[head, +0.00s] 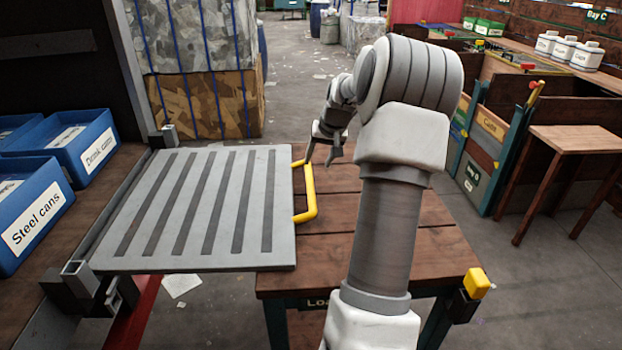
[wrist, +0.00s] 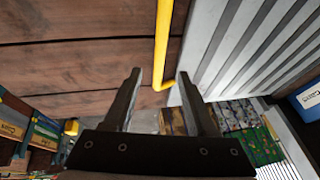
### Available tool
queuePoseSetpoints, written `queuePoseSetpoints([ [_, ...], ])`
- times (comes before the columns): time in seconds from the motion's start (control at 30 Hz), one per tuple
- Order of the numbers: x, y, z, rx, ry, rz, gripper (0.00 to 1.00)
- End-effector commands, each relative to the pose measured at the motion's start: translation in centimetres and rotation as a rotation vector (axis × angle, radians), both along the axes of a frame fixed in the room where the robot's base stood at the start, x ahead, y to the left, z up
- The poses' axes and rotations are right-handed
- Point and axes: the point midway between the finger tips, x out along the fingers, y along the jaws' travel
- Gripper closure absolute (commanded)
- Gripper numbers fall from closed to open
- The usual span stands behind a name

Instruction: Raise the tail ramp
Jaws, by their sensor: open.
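The tail ramp (head: 200,215) is a grey plate with dark strips. It lies about flat, between the dark bed on the left and the wooden table on the right. A yellow bar handle (head: 310,192) sticks out from its right edge. My gripper (head: 321,158) is open and empty at the handle's far end. In the wrist view my gripper (wrist: 160,78) shows both fingers apart, with the yellow handle (wrist: 163,40) lying between the fingertips in the picture. I cannot tell whether the bar is at fingertip depth. The ramp (wrist: 235,50) shows to the right there.
The wooden table (head: 420,240) lies under the handle and the ramp's right end. A yellow-capped post (head: 477,283) stands at its near right corner. Blue bins (head: 75,145) sit on the bed at left. A wooden stool (head: 575,140) stands at right, with clear floor before it.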

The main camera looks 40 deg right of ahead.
Motion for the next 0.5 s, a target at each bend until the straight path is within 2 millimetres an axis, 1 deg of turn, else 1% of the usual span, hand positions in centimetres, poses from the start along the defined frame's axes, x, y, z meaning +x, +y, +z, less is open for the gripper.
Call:
queuePoseSetpoints([
  [0.03,0.5,0.0,-1.3,0.003,0.000,0.003,0.43],
  [0.1,1.2,-0.2,-2.6,0.002,0.001,0.003,0.43],
  [0.3,2.8,-0.6,-6.1,0.002,0.000,0.003,0.43],
  [0.5,3.8,-0.9,-8.2,0.001,0.000,0.001,0.43],
])
